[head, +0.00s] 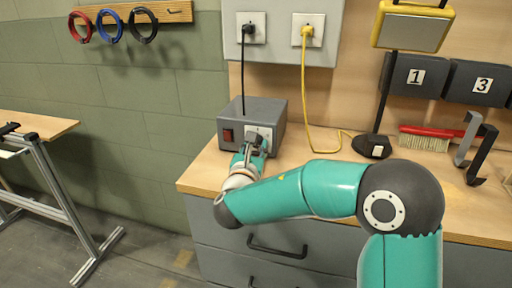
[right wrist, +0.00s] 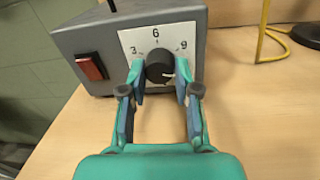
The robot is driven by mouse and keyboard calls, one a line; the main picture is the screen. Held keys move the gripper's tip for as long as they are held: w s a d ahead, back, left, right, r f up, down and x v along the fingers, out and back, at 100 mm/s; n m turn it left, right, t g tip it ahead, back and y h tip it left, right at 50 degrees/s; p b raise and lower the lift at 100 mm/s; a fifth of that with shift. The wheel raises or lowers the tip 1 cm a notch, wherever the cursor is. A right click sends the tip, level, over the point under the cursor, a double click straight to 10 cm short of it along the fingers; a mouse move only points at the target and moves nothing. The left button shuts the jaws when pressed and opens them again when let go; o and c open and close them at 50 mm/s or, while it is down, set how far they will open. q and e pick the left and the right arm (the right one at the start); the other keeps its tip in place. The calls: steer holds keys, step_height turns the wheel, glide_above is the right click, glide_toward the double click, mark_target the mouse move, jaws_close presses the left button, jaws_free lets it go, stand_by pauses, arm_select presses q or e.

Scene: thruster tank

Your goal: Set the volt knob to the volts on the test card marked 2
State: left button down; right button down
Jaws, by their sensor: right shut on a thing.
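The volt knob (right wrist: 158,66) is black and round, on a white dial plate (right wrist: 157,40) marked 3, 6 and 9. The plate is on the front of a grey power supply box (head: 266,110) with a red switch (right wrist: 91,66). The white mark on the knob seems to point right; its exact setting is hard to read. My right gripper (right wrist: 160,88) is shut on the knob, one finger on each side. In the head view this gripper (head: 256,143) is at the box front and hides the knob. No test card marked 2 shows. My left gripper is out of view.
The box stands at the left end of a wooden bench (head: 200,175). Dark bins marked 1 (head: 415,77) and 3 (head: 482,86) hang at right. A yellow lamp (head: 412,28), a red brush (head: 425,138) and a yellow cable (head: 308,100) are right of the box.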

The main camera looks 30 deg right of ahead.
steer(key=m+b, duration=0.1)
steer(key=b, duration=0.1)
steer(key=m+b, duration=0.1)
steer(key=b, duration=0.1)
steer(key=shift+a+f+b, duration=0.1)
steer(key=shift+f+b, duration=0.2)
steer(key=shift+r+m+b, duration=0.2)
steer(key=shift+m+b, duration=0.15)
steer(key=shift+m, duration=0.25)
steer(key=c, duration=0.8)
jaws_free()
steer(key=v, duration=1.2)
steer(key=shift+w, duration=0.1)
